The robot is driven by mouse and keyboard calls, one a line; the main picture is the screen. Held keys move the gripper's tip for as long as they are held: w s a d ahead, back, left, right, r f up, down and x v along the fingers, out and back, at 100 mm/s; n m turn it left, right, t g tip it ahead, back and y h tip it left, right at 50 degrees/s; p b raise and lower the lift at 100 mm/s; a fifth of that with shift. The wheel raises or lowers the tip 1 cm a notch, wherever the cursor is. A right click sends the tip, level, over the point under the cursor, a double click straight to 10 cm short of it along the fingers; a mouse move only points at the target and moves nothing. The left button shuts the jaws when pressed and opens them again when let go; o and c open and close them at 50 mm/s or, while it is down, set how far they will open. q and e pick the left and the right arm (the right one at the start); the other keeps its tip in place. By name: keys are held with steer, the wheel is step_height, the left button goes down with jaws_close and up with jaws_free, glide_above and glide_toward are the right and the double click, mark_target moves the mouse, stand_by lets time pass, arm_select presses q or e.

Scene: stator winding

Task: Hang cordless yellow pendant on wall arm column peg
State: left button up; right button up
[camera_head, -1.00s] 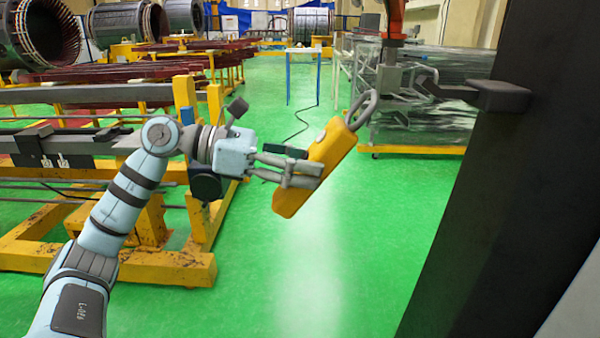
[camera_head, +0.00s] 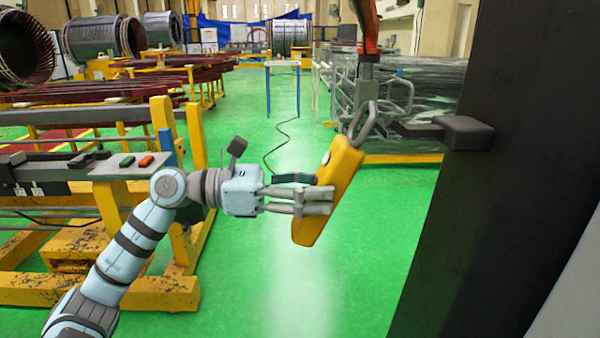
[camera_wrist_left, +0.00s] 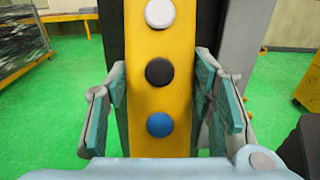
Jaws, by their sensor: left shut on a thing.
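The yellow pendant (camera_head: 338,180) has a grey loop (camera_head: 362,124) at its top and tilts to the right in the head view. My left gripper (camera_head: 325,200) is shut on the pendant's lower half and holds it in the air. In the left wrist view the pendant (camera_wrist_left: 160,110) stands between the gripper's fingers (camera_wrist_left: 160,115), with white, black and blue buttons facing the camera. The dark column (camera_head: 470,235) stands at the right, and a grey peg (camera_head: 440,130) juts left from it. The loop is left of the peg's tip; whether they touch I cannot tell. My right gripper is not in view.
A yellow-framed bench (camera_head: 110,230) stands at the left behind my left arm. A wrapped stack (camera_head: 425,95) on a yellow base lies behind the peg. The green floor (camera_head: 320,290) is clear between bench and column.

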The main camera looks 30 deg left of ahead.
mark_target(349, 187)
arm_select(q)
steer(key=shift+p+x, duration=2.55)
steer(key=shift+x, duration=0.25)
steer(key=w+d+f, duration=0.1)
steer(key=d+f, duration=0.1)
steer(key=d, duration=0.1)
steer(key=shift+w, duration=0.35)
